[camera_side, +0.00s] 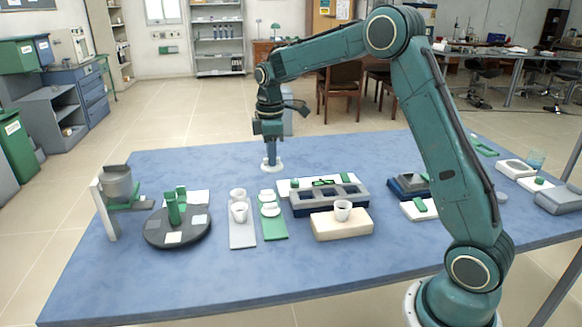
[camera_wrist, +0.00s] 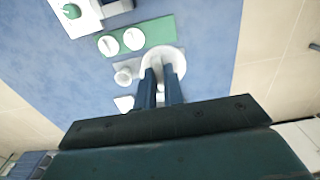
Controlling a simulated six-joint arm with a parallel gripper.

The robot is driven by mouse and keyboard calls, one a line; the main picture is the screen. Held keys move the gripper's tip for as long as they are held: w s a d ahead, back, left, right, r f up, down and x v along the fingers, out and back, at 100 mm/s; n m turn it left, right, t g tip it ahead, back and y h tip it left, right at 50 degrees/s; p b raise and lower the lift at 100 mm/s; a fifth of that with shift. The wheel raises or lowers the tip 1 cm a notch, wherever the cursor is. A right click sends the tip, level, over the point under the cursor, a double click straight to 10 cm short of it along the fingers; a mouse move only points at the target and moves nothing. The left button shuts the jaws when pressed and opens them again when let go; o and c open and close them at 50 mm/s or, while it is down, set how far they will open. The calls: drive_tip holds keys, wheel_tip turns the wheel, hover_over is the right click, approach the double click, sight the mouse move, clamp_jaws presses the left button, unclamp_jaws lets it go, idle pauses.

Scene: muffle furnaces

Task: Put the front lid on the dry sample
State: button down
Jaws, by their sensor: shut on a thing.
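My gripper (camera_side: 271,157) is shut on a round white lid (camera_side: 272,167), beyond the far end of the green strip in the side view. The green strip (camera_side: 275,236) bears more white lids (camera_side: 270,209). Beside it, a pale grey strip (camera_side: 242,240) holds white crucibles (camera_side: 239,212). Another white crucible (camera_side: 343,210) stands upright on a cream block (camera_side: 340,228). Which one holds the dry sample cannot be told.
A grey rack with openings (camera_side: 330,195) stands behind the cream block. A dark round turntable (camera_side: 178,240) with a green post is at left, near a grey pot on a stand (camera_side: 117,184). The back left of the blue table (camera_side: 215,162) is clear.

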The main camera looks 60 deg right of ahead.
idle(0.4)
drive_tip(key=shift+s+d+f, duration=0.15)
drive_tip(key=shift+s+d, duration=0.2)
drive_tip(key=shift+d, duration=0.1)
drive_tip(key=s+d+f, duration=0.2)
drive_tip(key=s+d, duration=0.3)
drive_tip(key=s, duration=0.2)
drive_tip(key=s+d+f, duration=0.2)
drive_tip(key=s+d, duration=0.4)
drive_tip(key=s, duration=0.2)
drive_tip(key=shift+f, duration=0.35)
drive_tip(key=shift+f, duration=0.15)
drive_tip(key=shift+f, duration=2.75)
drive_tip(key=shift+f, duration=0.9)
